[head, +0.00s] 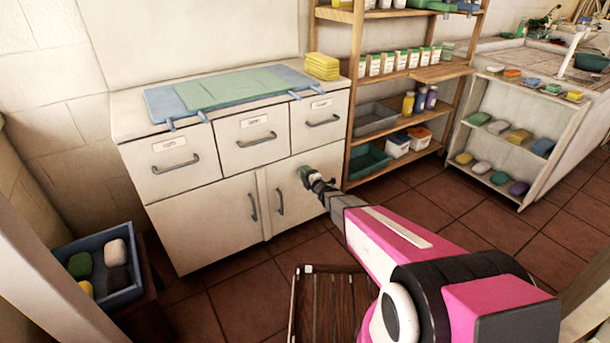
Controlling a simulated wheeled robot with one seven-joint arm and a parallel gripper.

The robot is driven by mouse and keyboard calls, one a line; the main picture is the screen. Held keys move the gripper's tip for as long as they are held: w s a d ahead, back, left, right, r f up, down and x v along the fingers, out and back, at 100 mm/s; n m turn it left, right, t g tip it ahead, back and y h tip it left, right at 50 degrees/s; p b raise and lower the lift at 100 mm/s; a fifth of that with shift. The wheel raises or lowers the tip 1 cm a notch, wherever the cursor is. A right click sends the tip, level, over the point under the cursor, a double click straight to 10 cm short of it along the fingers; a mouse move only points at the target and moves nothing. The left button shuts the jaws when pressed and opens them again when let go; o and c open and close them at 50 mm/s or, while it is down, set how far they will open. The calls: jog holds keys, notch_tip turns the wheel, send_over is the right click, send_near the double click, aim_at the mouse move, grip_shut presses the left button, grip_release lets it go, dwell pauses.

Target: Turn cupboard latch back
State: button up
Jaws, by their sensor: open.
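A white cupboard (205,222) stands against the wall, with three labelled drawers above two doors. Both doors look closed, with upright grey handles near their meeting edges. My gripper (309,176) is small in the head view, at the upper part of the right door (295,207), and is open. No latch can be made out clearly, and my gripper and arm cover part of the right door. I cannot tell whether the gripper touches the door.
Folded blue and green cloths (232,88) and a yellow stack (322,66) lie on the cupboard top. A wooden shelf (352,118) stands close on the right. A blue crate (65,250) is at lower left. A slatted wooden piece (325,305) stands in front on the tiled floor.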

jog(key=shift+w+a, duration=0.35)
jog(key=shift+w, duration=0.2)
jog(key=c, duration=0.9)
jog(key=shift+c, duration=0.2)
jog(key=m, duration=0.4)
jog(key=shift+m, duration=0.3)
jog(key=m, duration=0.4)
jog(key=shift+m, duration=0.3)
jog(key=m, duration=0.4)
jog(key=shift+m, duration=2.4)
